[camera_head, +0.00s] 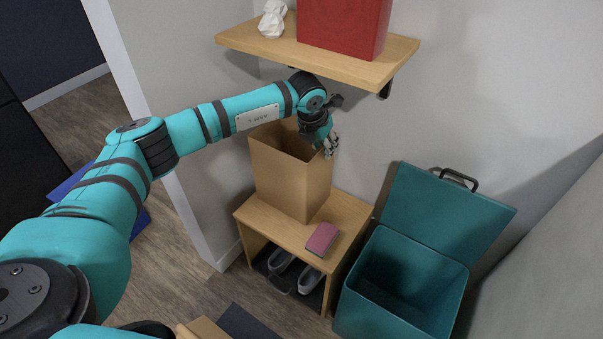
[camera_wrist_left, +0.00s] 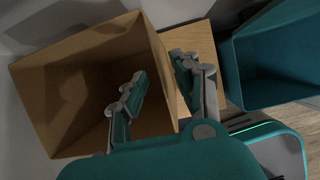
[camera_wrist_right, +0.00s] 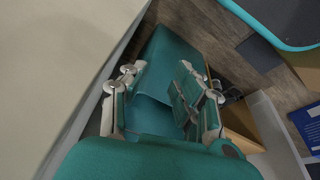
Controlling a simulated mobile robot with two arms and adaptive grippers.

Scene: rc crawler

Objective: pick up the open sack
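The open sack (camera_head: 290,182) is a tall brown paper bag standing upright on a small wooden bench (camera_head: 350,212), its mouth facing up. My left gripper (camera_head: 330,146) is at the sack's upper right rim. In the left wrist view, the sack (camera_wrist_left: 75,90) shows its dark inside. One finger of my left gripper (camera_wrist_left: 160,85) is over the mouth, the other outside the right wall. The fingers are apart, with the rim between them. My right gripper (camera_wrist_right: 160,85) shows only in its own wrist view, with its fingers apart and nothing clearly held.
A pink block (camera_head: 323,239) lies on the bench beside the sack. Shoes (camera_head: 281,262) sit underneath. A teal bin (camera_head: 440,257) with its lid open stands to the right. A wooden shelf (camera_head: 270,42) with a red box (camera_head: 345,22) and white crumpled object (camera_head: 272,20) hangs above.

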